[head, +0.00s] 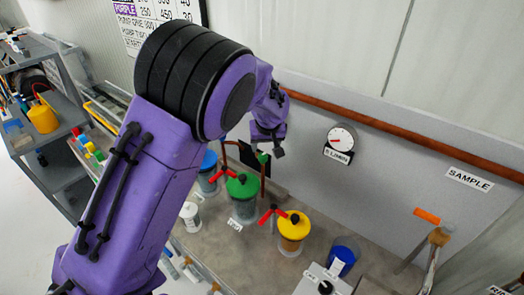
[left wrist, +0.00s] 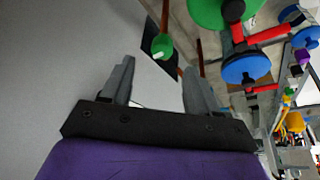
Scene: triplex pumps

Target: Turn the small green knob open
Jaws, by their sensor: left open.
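The small green knob (left wrist: 162,46), with a pale mark on it, shows in the left wrist view in front of a dark plate (left wrist: 152,62). It lies beyond the fingertips of my left gripper (left wrist: 158,85), roughly between their lines, and I see no contact. The gripper is open and empty. In the head view my left gripper (head: 270,148) hangs close to the back wall, beside the dark plate (head: 247,154); a bit of the green knob (head: 263,158) shows just below it. My right gripper is in neither view.
Under the left gripper stand canisters with a blue lid (head: 208,160), a green lid (head: 243,185) and a yellow lid (head: 294,226), with red handles near them. A copper pipe (head: 400,134) and a gauge (head: 341,137) are on the wall. A grey shelf (head: 60,165) stands left.

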